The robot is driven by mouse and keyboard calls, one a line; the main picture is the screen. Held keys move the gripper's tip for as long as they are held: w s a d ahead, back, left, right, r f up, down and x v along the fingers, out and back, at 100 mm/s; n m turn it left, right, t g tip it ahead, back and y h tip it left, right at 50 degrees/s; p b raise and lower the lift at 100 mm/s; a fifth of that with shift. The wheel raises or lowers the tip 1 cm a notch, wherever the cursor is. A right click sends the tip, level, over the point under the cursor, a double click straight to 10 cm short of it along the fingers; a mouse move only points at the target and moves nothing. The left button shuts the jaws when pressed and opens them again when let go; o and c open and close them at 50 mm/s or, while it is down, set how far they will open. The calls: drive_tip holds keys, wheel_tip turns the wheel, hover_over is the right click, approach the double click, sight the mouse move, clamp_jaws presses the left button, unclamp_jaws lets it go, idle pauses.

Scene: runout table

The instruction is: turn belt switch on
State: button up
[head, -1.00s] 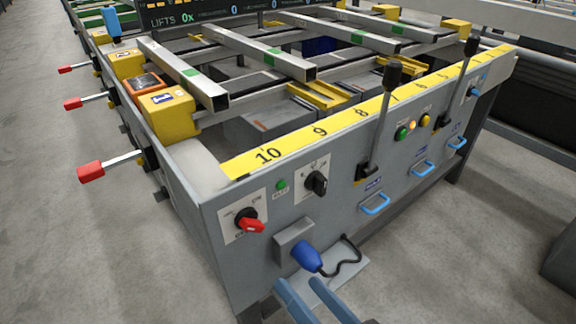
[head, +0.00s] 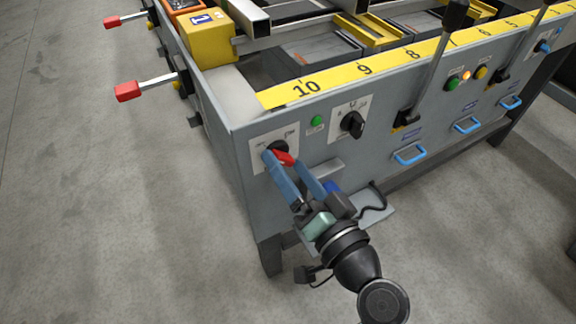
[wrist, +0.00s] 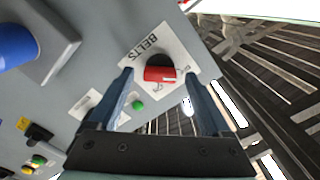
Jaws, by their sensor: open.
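The belt switch (head: 284,157) is a red handle on a black round base, on a white plate at the left end of the grey panel. In the wrist view the red handle (wrist: 160,75) lies under the printed word BELTS. In the head view the handle points to the lower right. My gripper (head: 285,164) is open at the switch, with its blue fingers either side of the handle. In the wrist view my gripper (wrist: 159,78) also has the handle between its fingertips. I cannot tell whether either finger touches it. The fingers partly hide the switch plate in the head view.
A green button (head: 316,121) and a black selector knob (head: 352,123) sit just right of the switch. Red-tipped levers (head: 127,91) stick out on the left side. The floor to the left is clear.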

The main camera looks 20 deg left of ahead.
drive_tip(key=shift+w+a, duration=0.3)
drive_tip(key=shift+a, duration=0.1)
drive_tip(key=shift+c, duration=0.3)
clamp_jaws()
